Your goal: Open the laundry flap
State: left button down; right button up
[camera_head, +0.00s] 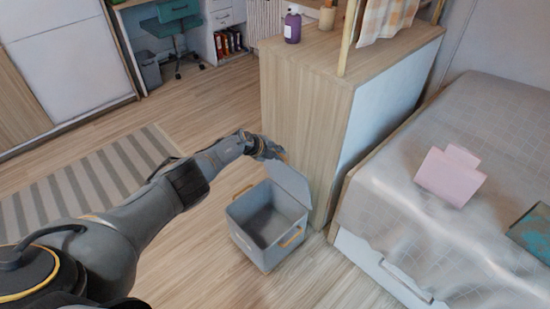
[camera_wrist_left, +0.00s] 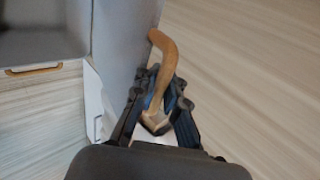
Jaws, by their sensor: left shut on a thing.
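A grey laundry box (camera_head: 245,247) stands on the wooden floor in the head view. Its grey flap (camera_head: 289,183) is raised at the back right edge, and the empty-looking inside shows. My left gripper (camera_head: 272,152) is at the top of the flap. In the left wrist view the gripper (camera_wrist_left: 160,98) is shut on the curved wooden handle (camera_wrist_left: 163,62) of the flap (camera_wrist_left: 118,42). The box's open inside also shows at the upper left there (camera_wrist_left: 40,42). My right gripper is not in view.
A wooden cabinet (camera_head: 298,120) stands right behind the box. A bed (camera_head: 410,215) with a pink item (camera_head: 450,177) is to the right. A striped rug (camera_head: 95,180) lies to the left. The floor in front of the box is clear.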

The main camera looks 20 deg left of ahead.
pick_arm(q)
jog(key=shift+w+d+r, duration=0.2)
jog(key=shift+w, duration=0.15)
jog(key=c, duration=1.4)
grip_release()
jog(key=shift+s, duration=0.1)
jog(key=shift+a, duration=0.1)
jog(key=shift+a+r, duration=0.35)
jog(key=shift+r, duration=0.1)
jog(key=shift+s+r, duration=0.25)
jog(key=shift+s, duration=0.25)
jog(key=v, duration=1)
jog(key=shift+s+d, duration=0.15)
jog(key=shift+s, duration=0.05)
